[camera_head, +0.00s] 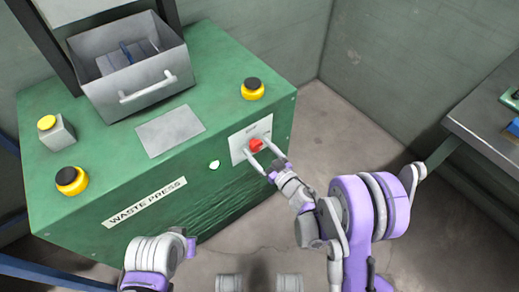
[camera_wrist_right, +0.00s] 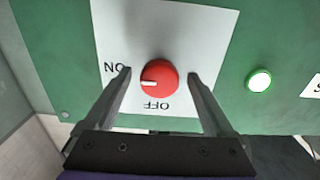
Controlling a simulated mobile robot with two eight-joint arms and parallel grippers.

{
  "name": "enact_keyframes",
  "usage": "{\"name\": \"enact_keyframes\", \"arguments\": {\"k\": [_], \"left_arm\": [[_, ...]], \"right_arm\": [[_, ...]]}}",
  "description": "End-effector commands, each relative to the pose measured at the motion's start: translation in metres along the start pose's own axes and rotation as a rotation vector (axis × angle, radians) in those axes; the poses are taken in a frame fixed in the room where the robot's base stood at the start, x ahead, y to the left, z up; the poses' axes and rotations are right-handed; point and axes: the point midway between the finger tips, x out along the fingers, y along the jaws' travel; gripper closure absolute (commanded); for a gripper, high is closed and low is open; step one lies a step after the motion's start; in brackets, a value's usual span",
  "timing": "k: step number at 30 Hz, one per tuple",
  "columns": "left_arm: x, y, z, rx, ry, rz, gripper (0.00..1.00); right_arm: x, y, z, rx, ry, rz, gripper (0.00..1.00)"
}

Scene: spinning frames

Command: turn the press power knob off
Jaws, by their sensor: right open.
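The red power knob (camera_wrist_right: 159,77) sits on a white plate (camera_wrist_right: 205,28) on the front of the green waste press (camera_head: 215,165). Its white mark points left, towards the "ON" label in the right wrist view. The "OFF" label shows upside down under the knob. The knob also shows in the head view (camera_head: 256,145). My right gripper (camera_wrist_right: 159,73) is open, with one finger on each side of the knob and a gap visible at both sides. Whether the fingertips reach the plate, I cannot tell. My left gripper is not in view; only part of that arm shows.
A lit round lamp (camera_wrist_right: 258,80) is beside the plate. Yellow-and-black buttons (camera_head: 253,89) (camera_head: 71,180) and a yellow button box (camera_head: 56,132) are on the press top, with a grey metal bin (camera_head: 140,75). A metal table (camera_head: 480,110) stands at the right.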

Motion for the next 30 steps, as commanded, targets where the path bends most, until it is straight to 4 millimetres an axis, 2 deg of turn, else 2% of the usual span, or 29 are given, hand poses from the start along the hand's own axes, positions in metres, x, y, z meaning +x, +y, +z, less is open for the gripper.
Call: {"name": "enact_keyframes", "arguments": {"k": [1, 2, 15, 23, 30], "left_arm": [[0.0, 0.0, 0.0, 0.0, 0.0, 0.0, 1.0], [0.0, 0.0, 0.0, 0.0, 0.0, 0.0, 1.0], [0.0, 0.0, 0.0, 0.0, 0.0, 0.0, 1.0], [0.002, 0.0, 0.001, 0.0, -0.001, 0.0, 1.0], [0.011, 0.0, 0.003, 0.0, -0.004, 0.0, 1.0]], "right_arm": [[0.0, 0.0, 0.0, 0.0, 0.0, 0.0, 0.11], [0.0, 0.0, 0.0, 0.0, 0.0, 0.0, 0.16], [-0.001, 0.0, 0.0, 0.0, 0.0, 0.0, 0.96], [-0.001, 0.0, 0.0, -0.024, 0.0, 0.0, 0.96], [-0.001, 0.0, 0.001, -0.139, 0.0, 0.0, 0.96]]}}
